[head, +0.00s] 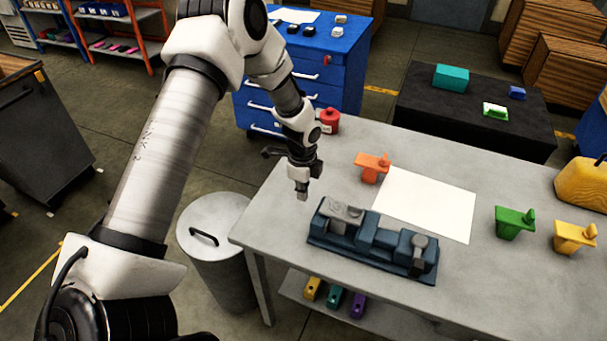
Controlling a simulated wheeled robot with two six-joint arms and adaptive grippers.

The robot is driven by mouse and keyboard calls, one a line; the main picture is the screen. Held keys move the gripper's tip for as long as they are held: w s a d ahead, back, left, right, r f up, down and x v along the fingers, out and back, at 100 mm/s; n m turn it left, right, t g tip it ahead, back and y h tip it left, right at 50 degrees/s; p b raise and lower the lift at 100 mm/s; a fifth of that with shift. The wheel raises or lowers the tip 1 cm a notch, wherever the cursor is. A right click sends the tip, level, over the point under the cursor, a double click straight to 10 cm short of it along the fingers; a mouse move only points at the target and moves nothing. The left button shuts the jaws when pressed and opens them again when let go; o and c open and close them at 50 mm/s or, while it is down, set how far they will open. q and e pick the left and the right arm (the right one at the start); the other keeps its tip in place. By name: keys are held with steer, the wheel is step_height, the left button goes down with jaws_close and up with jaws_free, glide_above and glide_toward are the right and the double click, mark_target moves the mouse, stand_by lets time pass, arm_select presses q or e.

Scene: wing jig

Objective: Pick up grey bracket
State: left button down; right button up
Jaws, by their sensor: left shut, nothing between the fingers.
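A dark blue jig (375,237) stands near the front edge of the grey table. A light grey part (343,214), which looks like the grey bracket, sits in the jig's left end. A darker grey piece (418,247) sits at the jig's right end; I cannot tell whether it is a separate part. My left gripper (302,194) is shut and empty, pointing down above the table's left side, just left of and behind the jig. It appears apart from the grey part. My right gripper is not in view.
An orange bracket (372,167) stands behind the jig by a white sheet (428,203). Green (515,222) and yellow (574,236) brackets stand at right. Several coloured parts lie on the lower shelf (384,315).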

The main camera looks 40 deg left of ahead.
arm_select(q)
steer(key=d, duration=0.1)
steer(key=d+p, duration=0.1)
steer(key=w+d+f, duration=0.1)
steer(key=d, duration=0.1)
steer(key=shift+p, duration=0.3)
